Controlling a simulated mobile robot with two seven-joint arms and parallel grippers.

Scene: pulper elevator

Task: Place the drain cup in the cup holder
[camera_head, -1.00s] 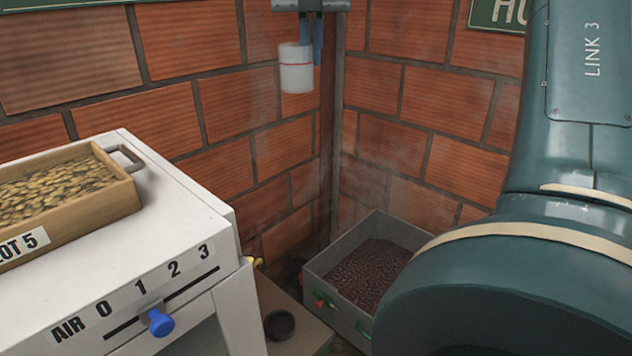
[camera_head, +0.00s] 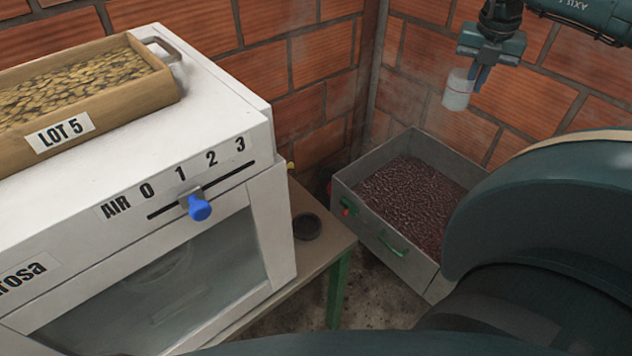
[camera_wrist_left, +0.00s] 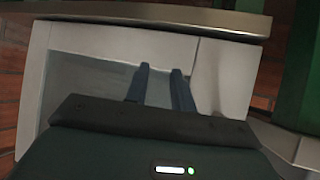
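A dark round cup-shaped ring (camera_head: 306,227), which looks like the cup holder, sits on the low table beside the white machine. The cup is above and to the right of it, well apart. My left gripper (camera_wrist_left: 160,72) shows in the left wrist view with its fingers apart and nothing between them. It is not made out in the head view.
The white machine (camera_head: 235,110) with a blue slider knob (camera_head: 199,207) fills the left. A wooden tray of beans (camera_head: 150,88) stands on it. A grey bin of dark red cherries (camera_head: 347,188) stands right of the low table (camera_head: 325,248). Brick walls close the back.

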